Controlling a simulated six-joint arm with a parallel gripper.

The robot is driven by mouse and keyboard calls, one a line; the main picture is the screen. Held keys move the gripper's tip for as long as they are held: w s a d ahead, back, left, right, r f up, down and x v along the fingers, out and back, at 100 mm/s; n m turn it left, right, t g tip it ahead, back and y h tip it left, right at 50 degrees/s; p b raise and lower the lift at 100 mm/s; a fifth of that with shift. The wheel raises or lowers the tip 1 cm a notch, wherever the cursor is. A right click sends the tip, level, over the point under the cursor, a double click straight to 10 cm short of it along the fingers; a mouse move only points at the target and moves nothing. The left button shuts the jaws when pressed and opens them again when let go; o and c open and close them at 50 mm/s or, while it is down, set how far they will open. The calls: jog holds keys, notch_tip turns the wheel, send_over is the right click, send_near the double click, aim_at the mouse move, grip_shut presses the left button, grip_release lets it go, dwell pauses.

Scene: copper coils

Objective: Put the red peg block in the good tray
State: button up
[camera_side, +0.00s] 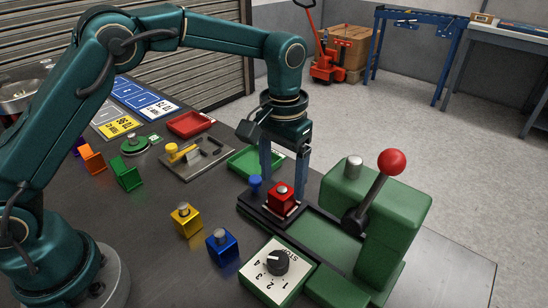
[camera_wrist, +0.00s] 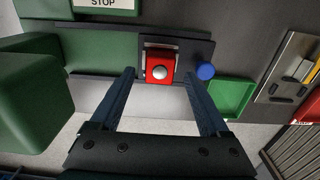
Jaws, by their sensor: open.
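The red peg block (camera_side: 281,197), with a grey peg on top, sits upright on a pale plate in the dark fixture of the green machine. It also shows in the wrist view (camera_wrist: 158,68), just beyond my fingertips. My gripper (camera_side: 283,190) is open and points down over the block, one finger toward each side; I cannot tell if they touch it. A green tray (camera_side: 245,162) lies behind the fixture, partly hidden by my gripper. A red tray (camera_side: 191,123) lies farther back.
The green machine (camera_side: 400,225) has a red-knobbed lever (camera_side: 391,161) right of the block. A blue knob (camera_side: 255,183) stands beside the block. A dial box (camera_side: 278,271), yellow block (camera_side: 186,220) and blue block (camera_side: 222,246) are in front. Orange and green blocks lie left.

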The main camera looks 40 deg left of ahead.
jog(key=shift+r, duration=0.55)
jog(key=s+a+r+t, duration=0.3)
jog(key=s+a+r, duration=0.2)
jog(key=s+r, duration=0.35)
jog(key=s+a+t, duration=0.2)
jog(key=s+a, duration=0.1)
jog(key=s, duration=0.6)
jog(key=shift+a+f, duration=0.15)
jog(key=shift+f, duration=0.15)
jog(key=shift+s+a+f+t, duration=0.1)
jog(key=shift+s+f+t, duration=0.2)
jog(key=shift+s, duration=0.05)
jog(key=shift+c, duration=0.4)
